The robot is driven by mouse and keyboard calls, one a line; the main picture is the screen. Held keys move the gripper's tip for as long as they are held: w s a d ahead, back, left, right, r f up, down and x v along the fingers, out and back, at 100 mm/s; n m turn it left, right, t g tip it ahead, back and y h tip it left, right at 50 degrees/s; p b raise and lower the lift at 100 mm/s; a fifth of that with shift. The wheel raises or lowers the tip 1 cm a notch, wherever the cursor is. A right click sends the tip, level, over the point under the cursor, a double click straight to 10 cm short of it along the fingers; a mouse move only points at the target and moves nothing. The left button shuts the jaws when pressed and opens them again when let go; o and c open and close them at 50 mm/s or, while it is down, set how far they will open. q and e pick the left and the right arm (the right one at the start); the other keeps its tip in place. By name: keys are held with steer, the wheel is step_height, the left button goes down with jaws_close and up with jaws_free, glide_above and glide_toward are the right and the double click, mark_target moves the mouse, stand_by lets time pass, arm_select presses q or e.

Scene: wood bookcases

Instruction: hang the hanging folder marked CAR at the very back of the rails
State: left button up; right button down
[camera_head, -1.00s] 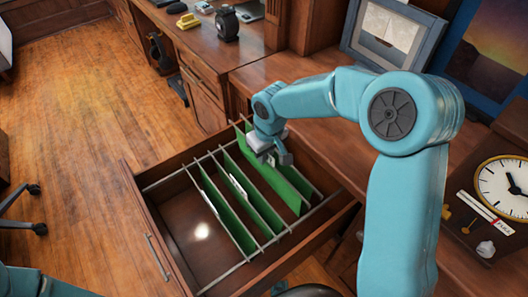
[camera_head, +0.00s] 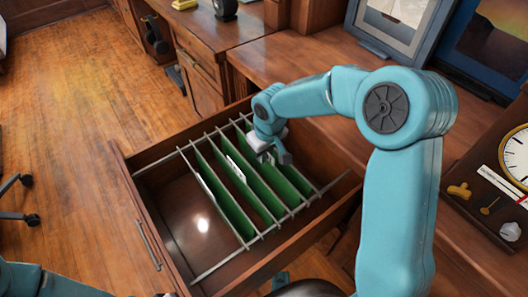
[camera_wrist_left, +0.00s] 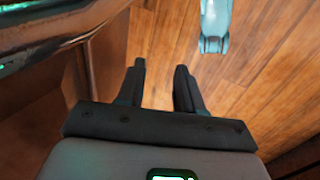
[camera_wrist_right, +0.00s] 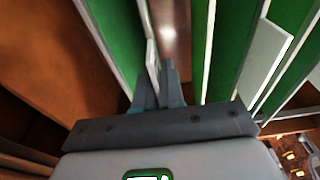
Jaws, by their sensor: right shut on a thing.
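Several green hanging folders hang across the two metal rails of an open wooden drawer (camera_head: 140,205) in the head view. My right gripper (camera_head: 273,157) is low over the back of the row, shut on the top edge of the rearmost green folder (camera_head: 297,180). That folder now sits down at rail level, partly hidden by the gripper. The tab lettering is unreadable, so I cannot confirm CAR. My left gripper (camera_wrist_left: 158,88) is open and empty in the left wrist view.
The drawer's front part is empty. A desk top (camera_head: 300,62) lies behind the drawer, with picture frames (camera_head: 392,22) and a clock (camera_head: 508,170) at right.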

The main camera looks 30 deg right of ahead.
stand_by(0.4)
steer(key=c, duration=1.2)
jaws_free()
steer(key=shift+o, duration=0.2)
step_height(320, 180, up, 16)
steer(key=s+p, duration=0.2)
steer(key=p, duration=0.2)
steer(key=shift+s+d, duration=0.15)
steer(key=shift+s, duration=0.05)
